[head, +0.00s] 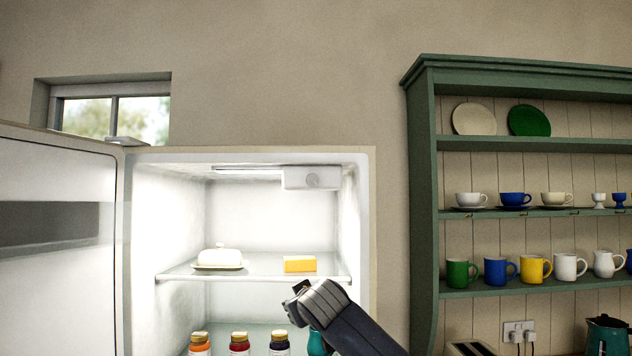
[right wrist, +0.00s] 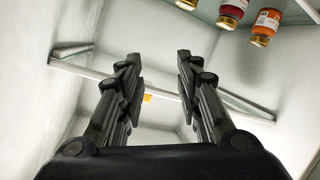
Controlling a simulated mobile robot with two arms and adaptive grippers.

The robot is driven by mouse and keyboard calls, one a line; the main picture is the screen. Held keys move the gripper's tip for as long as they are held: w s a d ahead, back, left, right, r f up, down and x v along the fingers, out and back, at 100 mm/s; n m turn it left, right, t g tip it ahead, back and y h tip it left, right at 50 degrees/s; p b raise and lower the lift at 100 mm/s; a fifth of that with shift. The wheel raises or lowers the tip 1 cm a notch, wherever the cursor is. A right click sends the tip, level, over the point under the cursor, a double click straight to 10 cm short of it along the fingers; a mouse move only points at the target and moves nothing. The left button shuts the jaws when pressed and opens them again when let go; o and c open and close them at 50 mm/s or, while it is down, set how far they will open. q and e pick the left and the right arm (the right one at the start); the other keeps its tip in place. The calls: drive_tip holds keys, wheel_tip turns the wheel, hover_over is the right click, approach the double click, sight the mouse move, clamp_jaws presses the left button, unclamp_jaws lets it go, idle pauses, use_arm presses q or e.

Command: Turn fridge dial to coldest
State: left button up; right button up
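The fridge dial (head: 312,181) is a small round pale knob on a white housing (head: 290,178) under the fridge ceiling, at the upper right of the lit interior. Its setting is too small to read. My right gripper (head: 296,301) is inside the fridge opening in the head view, below the dial and in front of the shelf area, apart from the dial. In the right wrist view its two fingers (right wrist: 158,75) are spread, with nothing between them. The dial does not show in the right wrist view. My left gripper is not in view.
The fridge door (head: 60,270) stands open at left. A glass shelf (head: 270,275) holds a white butter dish (head: 219,258) and a yellow block (head: 300,264). Several jars (head: 239,345) stand below. A green dresser (head: 423,200) with crockery stands at right.

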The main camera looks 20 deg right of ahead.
drive_tip(key=s+r+t+h, duration=0.1)
drive_tip(key=s+r, duration=0.2)
drive_tip(key=r, duration=0.5)
drive_tip(key=s+r+t, duration=0.1)
drive_tip(key=s+r, duration=0.2)
drive_tip(key=r, duration=0.4)
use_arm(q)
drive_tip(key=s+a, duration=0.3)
use_arm(e)
drive_tip(key=t+h, duration=0.1)
drive_tip(key=h, duration=0.1)
approach(313, 180)
drive_tip(key=shift+m, duration=0.3)
drive_tip(key=p+x, duration=0.5)
drive_tip(key=x, duration=0.1)
drive_tip(key=shift+w+d+r+p, duration=0.15)
drive_tip(key=shift+d+p, duration=0.05)
drive_tip(key=shift+p, duration=0.2)
drive_tip(key=shift+w+y, duration=0.4)
drive_tip(key=shift+w, duration=0.2)
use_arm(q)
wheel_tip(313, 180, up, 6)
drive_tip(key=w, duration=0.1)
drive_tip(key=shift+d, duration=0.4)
use_arm(e)
drive_tip(key=shift+w+f, duration=0.15)
drive_tip(key=shift+f, duration=0.05)
drive_tip(key=shift+d, duration=0.1)
clamp_jaws()
